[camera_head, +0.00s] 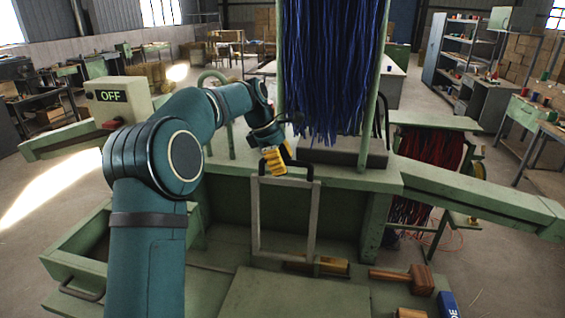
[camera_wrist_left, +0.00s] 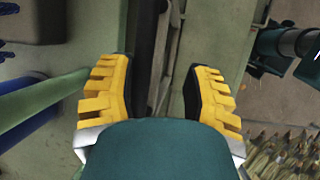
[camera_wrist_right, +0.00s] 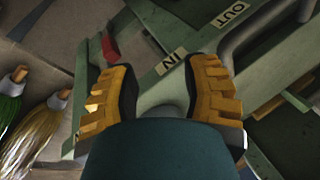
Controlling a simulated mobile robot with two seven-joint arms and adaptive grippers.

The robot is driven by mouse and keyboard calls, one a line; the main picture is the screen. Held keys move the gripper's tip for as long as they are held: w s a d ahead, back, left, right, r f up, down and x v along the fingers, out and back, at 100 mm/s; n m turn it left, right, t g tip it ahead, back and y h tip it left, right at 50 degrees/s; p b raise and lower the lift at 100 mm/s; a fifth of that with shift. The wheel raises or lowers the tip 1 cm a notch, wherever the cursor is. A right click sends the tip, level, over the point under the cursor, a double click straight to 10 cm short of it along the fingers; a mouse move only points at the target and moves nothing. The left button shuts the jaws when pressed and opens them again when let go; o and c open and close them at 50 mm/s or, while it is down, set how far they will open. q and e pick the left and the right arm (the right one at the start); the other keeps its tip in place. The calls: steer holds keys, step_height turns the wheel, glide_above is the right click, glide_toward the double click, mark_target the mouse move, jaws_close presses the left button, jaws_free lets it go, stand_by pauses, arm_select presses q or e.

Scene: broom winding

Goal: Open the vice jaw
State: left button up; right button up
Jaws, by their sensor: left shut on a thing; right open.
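I cannot tell for sure which part is the vice jaw. My left gripper (camera_head: 275,161), with yellow fingers, is at the left part of this handle and is shut on it. In the left wrist view, a dark bar (camera_wrist_left: 147,45) runs between the fingers (camera_wrist_left: 160,95), which hide part of it. My right gripper (camera_wrist_right: 167,97) is open in the right wrist view, above a green part labelled IN and OUT.
Blue bristles (camera_head: 325,70) hang above the machine's right half. A box reading OFF (camera_head: 115,96) is at the left. A wooden mallet (camera_head: 418,279) lies on the lower shelf. Red bristles (camera_head: 430,152) are at the right. Two brushes (camera_wrist_right: 50,110) show in the right wrist view.

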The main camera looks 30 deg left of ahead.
arm_select(q)
steer(key=shift+r, duration=0.1)
steer(key=v, duration=1.2)
stand_by(0.4)
